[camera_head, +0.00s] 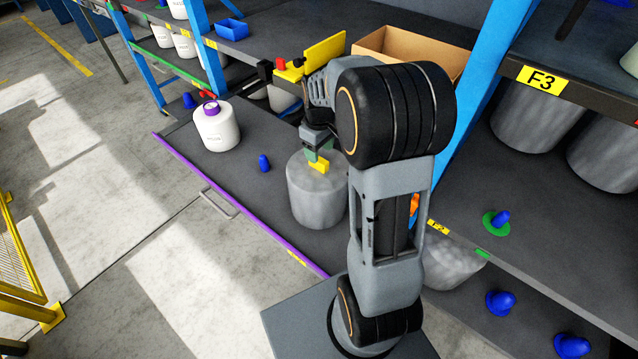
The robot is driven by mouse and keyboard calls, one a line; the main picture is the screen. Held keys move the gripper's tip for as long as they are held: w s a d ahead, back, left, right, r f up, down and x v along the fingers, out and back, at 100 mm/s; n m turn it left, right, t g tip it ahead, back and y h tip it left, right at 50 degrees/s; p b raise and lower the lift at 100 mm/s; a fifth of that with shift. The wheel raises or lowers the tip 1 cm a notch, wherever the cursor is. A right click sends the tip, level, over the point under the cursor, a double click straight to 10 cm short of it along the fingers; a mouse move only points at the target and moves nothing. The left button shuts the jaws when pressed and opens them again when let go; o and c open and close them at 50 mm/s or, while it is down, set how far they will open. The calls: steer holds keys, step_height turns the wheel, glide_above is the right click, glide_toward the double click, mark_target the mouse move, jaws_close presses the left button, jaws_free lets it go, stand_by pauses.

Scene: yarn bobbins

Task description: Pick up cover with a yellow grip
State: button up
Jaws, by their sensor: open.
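A yellow grip (320,167) shows on top of a mottled grey cylinder (316,198). The cylinder stands upright on a dark pull-out shelf (240,172) with a purple front edge. The cover's own rim is hard to tell from the cylinder top. My gripper (318,156) is just above the yellow grip, pointing down, with its green-tinted fingers open. It partly hides the grip, and I cannot tell whether the fingers touch it. My arm hides the area right of the cylinder.
A white bottle with a purple ring (216,128) and a blue peg (263,163) stand left on the pull-out shelf. Behind are a yellow panel (325,50), a cardboard box (400,42) and blue rack posts. A blue peg on a green disc (499,220) is at right.

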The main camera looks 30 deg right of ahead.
mark_target(320, 159)
steer(key=shift+f, duration=2.75)
steer(key=shift+c, duration=0.4)
jaws_close()
